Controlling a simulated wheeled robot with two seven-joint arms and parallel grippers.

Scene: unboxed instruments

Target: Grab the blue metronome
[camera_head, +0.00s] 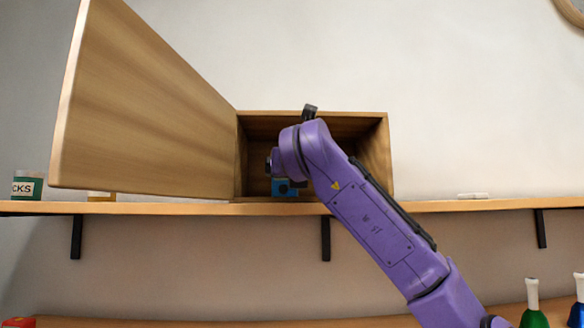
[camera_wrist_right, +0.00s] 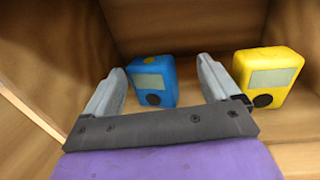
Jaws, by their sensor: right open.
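The blue metronome (camera_wrist_right: 152,80) stands inside the wooden box, with a pale screen and a dark round knob on its front. In the head view a lower part of it (camera_head: 284,188) shows under my right wrist; the rest is hidden by my arm. My right gripper (camera_wrist_right: 160,85) is open inside the box, its two fingers pointing at the blue metronome. In the wrist view the metronome appears between the fingers, closer to the left one, and the gap ahead cannot be judged. My left gripper is not in view.
A yellow metronome (camera_wrist_right: 268,78) stands right of the blue one, beyond my right finger. The box (camera_head: 391,160) sits on a wall shelf (camera_head: 460,205), its door (camera_head: 150,110) swung open to the left.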

